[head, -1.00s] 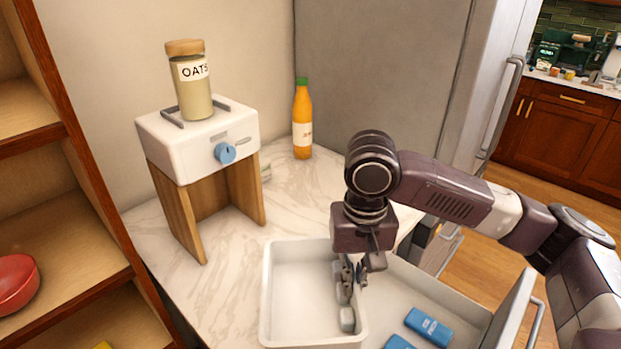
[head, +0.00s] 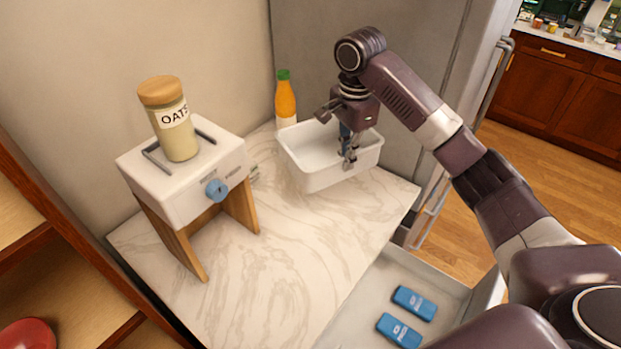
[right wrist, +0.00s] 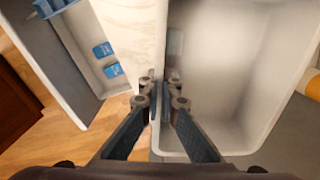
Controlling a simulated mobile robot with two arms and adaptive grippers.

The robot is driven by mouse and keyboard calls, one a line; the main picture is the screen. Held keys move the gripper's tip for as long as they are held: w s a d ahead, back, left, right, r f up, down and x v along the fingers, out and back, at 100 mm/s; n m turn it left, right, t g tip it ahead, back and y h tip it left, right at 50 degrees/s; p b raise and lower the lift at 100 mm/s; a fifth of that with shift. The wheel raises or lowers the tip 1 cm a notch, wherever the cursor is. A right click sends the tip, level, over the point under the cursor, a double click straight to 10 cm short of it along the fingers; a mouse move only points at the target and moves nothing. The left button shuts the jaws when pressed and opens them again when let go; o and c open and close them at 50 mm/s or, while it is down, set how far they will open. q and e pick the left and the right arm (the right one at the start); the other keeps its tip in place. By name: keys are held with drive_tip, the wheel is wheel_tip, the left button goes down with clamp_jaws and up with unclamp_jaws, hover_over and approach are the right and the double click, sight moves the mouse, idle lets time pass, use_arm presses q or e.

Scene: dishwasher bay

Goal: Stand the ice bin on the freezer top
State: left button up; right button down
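The ice bin is an open white rectangular tub (head: 322,176) at the far end of the marble-patterned top (head: 290,245), which I take to be the freezer top. It looks upright and empty. The right wrist view shows the fingers (right wrist: 162,95) pinching that wall, with the bin (right wrist: 235,85) to the right. I cannot tell whether the bin's base touches the top. My left gripper is not in view.
A white box on wooden legs (head: 180,200) stands at left, bearing an oats jar (head: 175,130). An orange bottle (head: 285,98) stands just behind the bin. An open drawer (head: 365,300) holds blue ice packs (head: 399,330). The marble top's middle and front are clear.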

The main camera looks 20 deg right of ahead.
wheel_tip(320, 180, down, 19)
drive_tip(key=shift+s+f, duration=0.1)
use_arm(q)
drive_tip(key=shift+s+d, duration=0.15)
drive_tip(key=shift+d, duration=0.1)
use_arm(e)
drive_tip(key=shift+f, duration=0.25)
drive_tip(key=shift+f, duration=0.1)
drive_tip(key=c, duration=2.5)
unclamp_jaws()
drive_tip(key=o, duration=0.3)
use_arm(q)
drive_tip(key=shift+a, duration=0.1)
use_arm(e)
drive_tip(key=shift+o, duration=0.2)
